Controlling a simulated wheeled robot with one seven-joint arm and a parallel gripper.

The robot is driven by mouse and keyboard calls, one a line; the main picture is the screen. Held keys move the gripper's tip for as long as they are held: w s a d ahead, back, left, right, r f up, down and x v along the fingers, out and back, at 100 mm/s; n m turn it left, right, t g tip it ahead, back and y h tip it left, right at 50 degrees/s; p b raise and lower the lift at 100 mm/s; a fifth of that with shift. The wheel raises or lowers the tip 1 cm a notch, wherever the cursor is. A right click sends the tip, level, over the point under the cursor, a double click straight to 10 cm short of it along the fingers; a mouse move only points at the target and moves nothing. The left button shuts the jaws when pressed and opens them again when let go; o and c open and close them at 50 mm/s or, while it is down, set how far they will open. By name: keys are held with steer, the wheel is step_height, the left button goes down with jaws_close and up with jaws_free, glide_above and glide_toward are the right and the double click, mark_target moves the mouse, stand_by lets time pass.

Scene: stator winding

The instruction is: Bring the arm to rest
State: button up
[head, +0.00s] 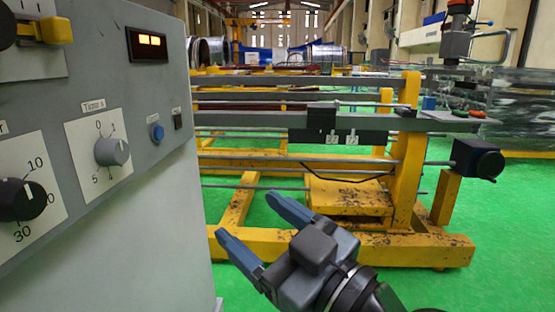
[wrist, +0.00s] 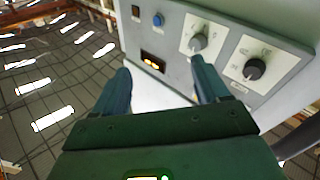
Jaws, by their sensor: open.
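My gripper (head: 255,228) is at the lower middle of the head view, with its two blue fingers spread apart and nothing between them. It is in front of the yellow machine frame and to the right of the grey control cabinet (head: 165,210). In the wrist view my gripper (wrist: 160,85) also shows open and empty, with the cabinet's panel (wrist: 175,25) beyond the fingertips. The panel carries a timer knob (head: 112,151), a larger black knob (head: 22,199), a blue button (head: 157,132) and a lit orange display (head: 151,41).
A yellow winding machine frame (head: 340,245) with grey rails stands behind my gripper. A dark motor (head: 478,160) sticks out at its right end. A yellow-handled switch (head: 52,30) is at the panel's upper left. Green floor (head: 510,225) is clear at the right.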

steer(key=s+d+f+m+t+h, duration=0.1)
steer(key=s+d+f+m+h, duration=0.15)
steer(key=f, duration=0.25)
steer(key=s+d+f+m+t+h, duration=0.1)
steer(key=d+f+m+h, duration=0.2)
steer(key=d+f, duration=0.15)
steer(key=s+d+f+m+h, duration=0.35)
steer(key=s+d+f, duration=0.3)
steer(key=s, duration=0.35)
steer(key=s+d+f+m+h, duration=0.35)
steer(key=s+d+f, duration=0.3)
steer(key=s, duration=0.35)
steer(key=s+d+r+g+h, duration=0.15)
steer(key=s+d, duration=0.25)
steer(key=s, duration=0.7)
step_height(320, 180, up, 18)
steer(key=p, duration=1.8)
steer(key=shift+a+r, duration=0.2)
steer(key=shift+n+t, duration=0.25)
